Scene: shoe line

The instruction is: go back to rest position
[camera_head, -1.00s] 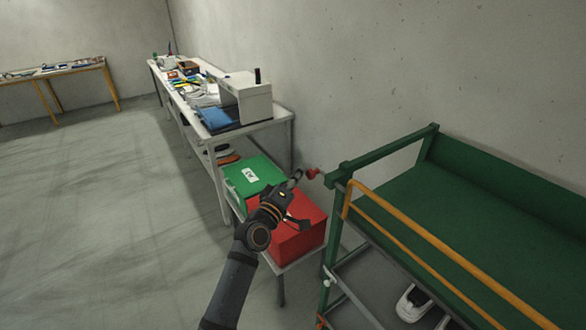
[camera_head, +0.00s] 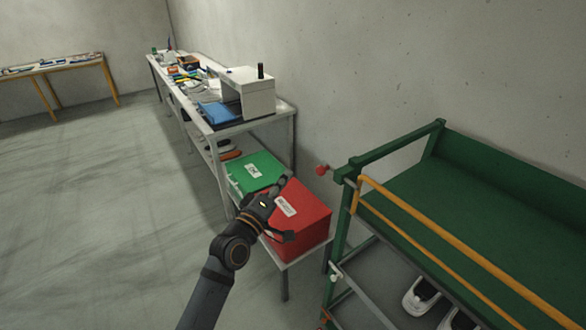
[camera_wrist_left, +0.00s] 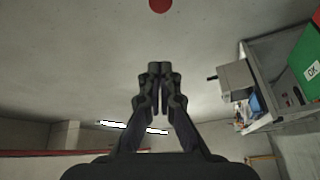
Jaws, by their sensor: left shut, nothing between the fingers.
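My left gripper (camera_head: 285,181) is a dark gripper that comes in from the bottom left on my left arm. It passes in front of the green and red boxes and holds nothing. In the left wrist view its two fingers (camera_wrist_left: 159,70) meet at the tips, with nothing between them. A red disc also shows at the top of the left wrist view (camera_wrist_left: 160,4). My right gripper is not in view.
The green rack (camera_head: 480,205) with yellow rails (camera_head: 440,236) fills the right, with shoes (camera_head: 421,297) on a lower shelf. A red box (camera_head: 308,207) and green box (camera_head: 245,170) sit on a low stand. A cluttered white table (camera_head: 245,124) stands behind. Floor is clear at left.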

